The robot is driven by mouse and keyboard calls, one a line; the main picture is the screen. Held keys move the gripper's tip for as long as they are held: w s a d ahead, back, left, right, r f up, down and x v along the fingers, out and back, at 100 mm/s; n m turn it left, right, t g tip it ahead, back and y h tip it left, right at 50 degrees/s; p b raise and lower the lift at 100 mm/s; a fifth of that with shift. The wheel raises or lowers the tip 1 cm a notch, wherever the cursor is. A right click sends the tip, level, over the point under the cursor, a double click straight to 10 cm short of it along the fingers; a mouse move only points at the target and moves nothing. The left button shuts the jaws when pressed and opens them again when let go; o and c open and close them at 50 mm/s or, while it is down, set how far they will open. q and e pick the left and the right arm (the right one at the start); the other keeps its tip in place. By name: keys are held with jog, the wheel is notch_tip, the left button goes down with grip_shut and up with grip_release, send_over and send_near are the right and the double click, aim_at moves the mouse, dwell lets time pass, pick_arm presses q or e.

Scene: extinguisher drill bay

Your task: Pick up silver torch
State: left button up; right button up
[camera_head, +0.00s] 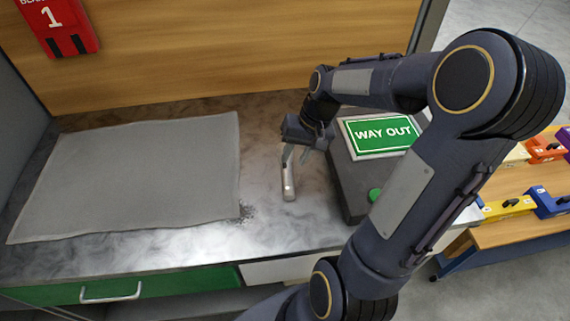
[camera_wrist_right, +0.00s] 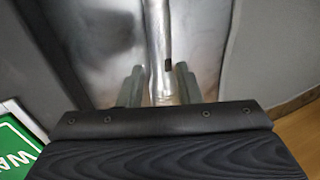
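The silver torch (camera_head: 288,182) lies on the metal worktop between the grey cloth and the dark sign box. It is a slim, shiny tube, and its far end is partly hidden by my right gripper (camera_head: 294,154). In the right wrist view the torch (camera_wrist_right: 157,35) runs up the picture between the fingers of the right gripper (camera_wrist_right: 159,72). The fingers are apart, one on each side of the torch, with a visible gap on both sides. My left gripper is not in view.
A grey cloth (camera_head: 130,180) covers the left of the worktop (camera_head: 190,245). A dark box with a green WAY OUT sign (camera_head: 382,134) and green button stands close right of the torch. A red case (camera_head: 58,22) hangs on the wooden back panel. A side table (camera_head: 530,228) holds coloured items.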

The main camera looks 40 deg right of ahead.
aim_at(288, 168)
jog(key=x, duration=0.4)
jog(key=shift+a+f, duration=0.15)
jog(key=shift+f, duration=0.25)
grip_shut()
jog(key=shift+r, duration=0.2)
